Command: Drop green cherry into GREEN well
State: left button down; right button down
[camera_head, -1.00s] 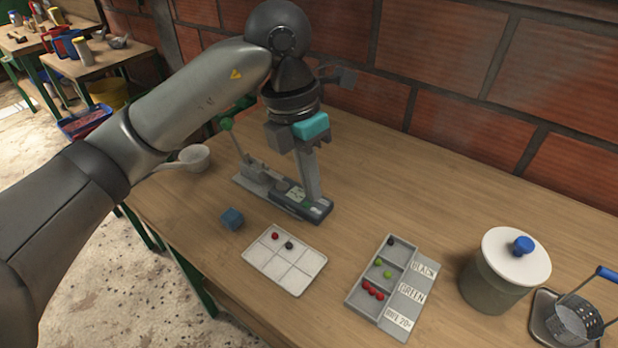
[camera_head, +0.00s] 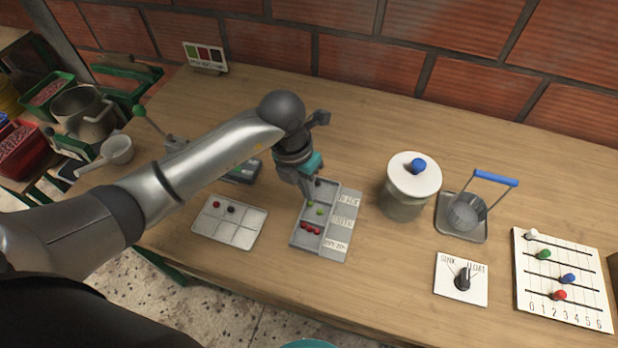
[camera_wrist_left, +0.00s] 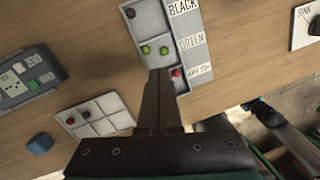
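The grey sorting tray (camera_head: 341,229) has wells labelled BLACK, GREEN and a third label that is hard to read. Two green cherries (camera_head: 315,207) lie in the GREEN well; they also show in the wrist view (camera_wrist_left: 163,50). Several red cherries (camera_head: 311,229) lie in the bottom well and a dark one (camera_wrist_left: 130,13) in the BLACK well. My left gripper (camera_head: 308,197) is low over the tray. Its fingers (camera_wrist_left: 158,73) look shut together, tips just short of the green cherries. Whether something small is between them is hidden. My right gripper is not identifiable.
A white sectioned tray (camera_head: 230,222) holds a red and a dark cherry to the left. A lidded pot (camera_head: 408,187), a strainer with blue handle (camera_head: 465,213), a dial plate (camera_head: 461,279) and a slider board (camera_head: 563,280) stand right. Bare wood lies behind the sorting tray.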

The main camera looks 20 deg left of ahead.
pick_arm(q)
jog(key=b, duration=0.5)
send_over(311, 214)
jog(key=shift+s+a+f, duration=0.1)
jog(key=shift+a+f, duration=0.1)
jog(key=shift+f, duration=1.25)
jog(key=shift+s+a+f, duration=0.1)
jog(key=shift+a+f, duration=0.05)
jog(key=shift+f, duration=1.25)
jog(key=c, duration=1.6)
grip_release()
jog(key=c, duration=1)
grip_release()
jog(key=shift+r, duration=0.15)
jog(key=r+p, duration=0.1)
jog(key=r, duration=0.4)
jog(key=a+r, duration=0.1)
jog(key=r, duration=0.4)
jog(key=a+r+p, duration=0.1)
jog(key=r, duration=0.4)
jog(key=shift+s+a+p, duration=0.25)
jog(key=shift+s+p, duration=0.1)
jog(key=shift+f, duration=0.1)
